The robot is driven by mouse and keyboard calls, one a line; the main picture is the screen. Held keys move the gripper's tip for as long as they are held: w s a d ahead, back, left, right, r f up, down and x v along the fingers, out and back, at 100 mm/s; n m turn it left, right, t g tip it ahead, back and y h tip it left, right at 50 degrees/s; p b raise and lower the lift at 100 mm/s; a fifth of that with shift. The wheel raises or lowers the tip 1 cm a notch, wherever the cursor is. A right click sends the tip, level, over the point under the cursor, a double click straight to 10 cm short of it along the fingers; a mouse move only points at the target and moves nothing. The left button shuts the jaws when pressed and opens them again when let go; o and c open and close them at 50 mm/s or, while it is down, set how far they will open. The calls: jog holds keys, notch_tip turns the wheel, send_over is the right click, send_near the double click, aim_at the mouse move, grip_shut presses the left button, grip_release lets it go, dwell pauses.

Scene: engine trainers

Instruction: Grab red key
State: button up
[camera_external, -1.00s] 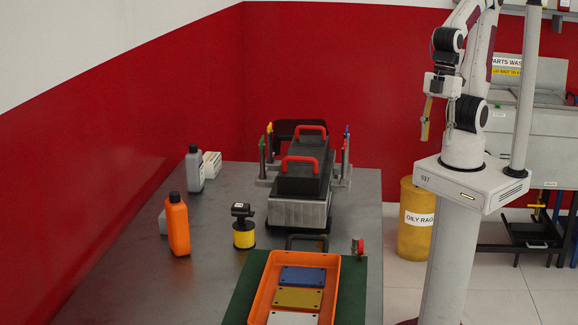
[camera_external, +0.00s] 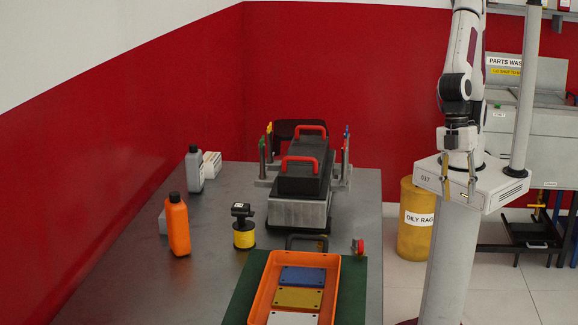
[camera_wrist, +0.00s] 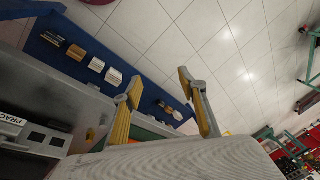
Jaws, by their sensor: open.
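No key shape can be made out clearly in either view. My gripper (camera_external: 459,190) hangs in front of my own base, right of the bench and well apart from all these. Its two yellow-faced fingers are spread with nothing between them. They also show in the wrist view (camera_wrist: 160,82), where no red key can be picked out.
The grey bench (camera_external: 130,285) carries an engine block (camera_external: 298,213) with red handles, an orange bottle (camera_external: 177,226), a grey bottle (camera_external: 194,170) and a yellow-banded tool (camera_external: 243,236). The orange tray (camera_external: 262,290) holds coloured plates. A yellow bin (camera_external: 414,245) stands between bench and arm.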

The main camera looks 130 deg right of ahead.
jog(key=w+a+f+m+t, duration=0.2)
jog(key=w+a+f, duration=0.6)
jog(key=a+f, duration=0.35)
jog(key=m+t+h, duration=0.8)
jog(key=t+h, duration=0.3)
jog(key=h, duration=0.3)
send_near(360, 251)
jog(key=shift+s+d+r, duration=0.1)
jog(key=shift+s+r, duration=0.1)
jog(key=shift+s, duration=0.2)
jog(key=shift+x, duration=1.35)
jog(key=shift+d, duration=0.1)
